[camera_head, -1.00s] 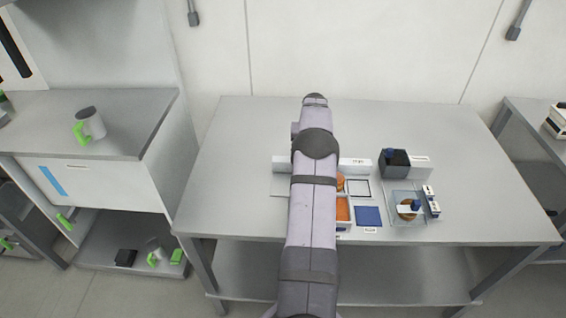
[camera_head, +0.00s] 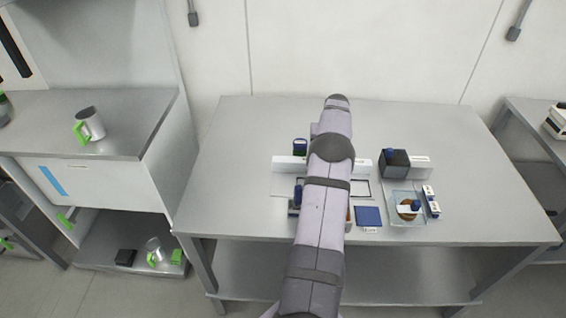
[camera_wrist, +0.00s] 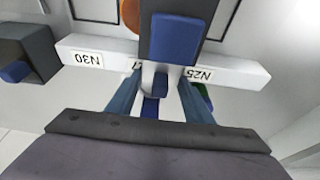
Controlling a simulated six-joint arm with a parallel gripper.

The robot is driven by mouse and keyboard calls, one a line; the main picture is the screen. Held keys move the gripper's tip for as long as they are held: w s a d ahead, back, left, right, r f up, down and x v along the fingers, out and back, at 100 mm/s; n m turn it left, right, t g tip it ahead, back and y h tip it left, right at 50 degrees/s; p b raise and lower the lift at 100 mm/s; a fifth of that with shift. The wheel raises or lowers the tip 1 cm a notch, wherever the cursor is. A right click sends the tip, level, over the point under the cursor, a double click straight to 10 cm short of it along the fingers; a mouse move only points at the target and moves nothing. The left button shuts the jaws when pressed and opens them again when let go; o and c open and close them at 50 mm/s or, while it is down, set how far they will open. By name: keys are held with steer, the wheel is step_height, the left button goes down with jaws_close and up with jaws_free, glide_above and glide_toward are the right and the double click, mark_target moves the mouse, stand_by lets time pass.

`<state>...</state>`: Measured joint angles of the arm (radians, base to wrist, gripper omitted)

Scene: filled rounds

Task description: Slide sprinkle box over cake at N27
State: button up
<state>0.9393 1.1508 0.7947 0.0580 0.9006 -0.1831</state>
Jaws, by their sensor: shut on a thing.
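In the wrist view my gripper (camera_wrist: 158,98) has its two blue fingers close around a small blue knob (camera_wrist: 160,83). The knob appears to belong to a grey box with a blue face (camera_wrist: 178,36), which I take for the sprinkle box. An orange round cake (camera_wrist: 130,12) shows partly at the top edge, beside the box and overlapped by it in the picture. A label on the white bar, mostly hidden by the box, shows only what looks like a 7; it may be N27.
The white bar (camera_wrist: 95,52) carries labels N30 and N25. A dark box with a blue knob (camera_head: 395,163) stands at the right. A clear tray (camera_head: 393,218) holds another round item. A blue square (camera_head: 368,216) lies nearby. A green and dark object (camera_head: 300,147) stands behind the bar.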

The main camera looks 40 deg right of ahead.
steer(key=shift+s+d, duration=1)
steer(key=shift+d, duration=0.05)
steer(key=o, duration=1)
steer(key=shift+c, duration=0.2)
steer(key=shift+r+p, duration=2.4)
steer(key=shift+r, duration=1.15)
